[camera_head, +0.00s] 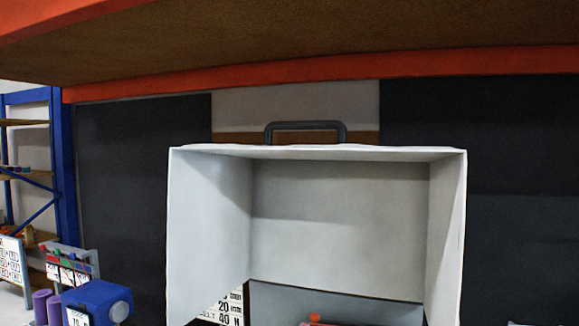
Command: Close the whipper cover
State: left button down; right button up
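The whipper cover (340,215) is a light grey box-shaped hood in the middle of the head view. It is raised and tilted, with its hollow inside facing me. A dark handle (306,126) sits along its top edge. Part of the machine beneath shows at the bottom of the view, with a small red part (316,319); the rest is cut off by the frame. Neither of my grippers shows.
An orange-edged shelf (330,68) spans the top, above the cover. Dark panels (470,190) stand behind. At left are a blue rack (62,170), a blue box-like device (97,299) and purple cylinders (41,307).

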aim_at(385, 222)
jog(key=i+j, duration=0.45)
jog(key=j, duration=0.15)
jog(key=i+j, duration=0.45)
jog(key=j, duration=0.15)
jog(key=z, duration=1.2)
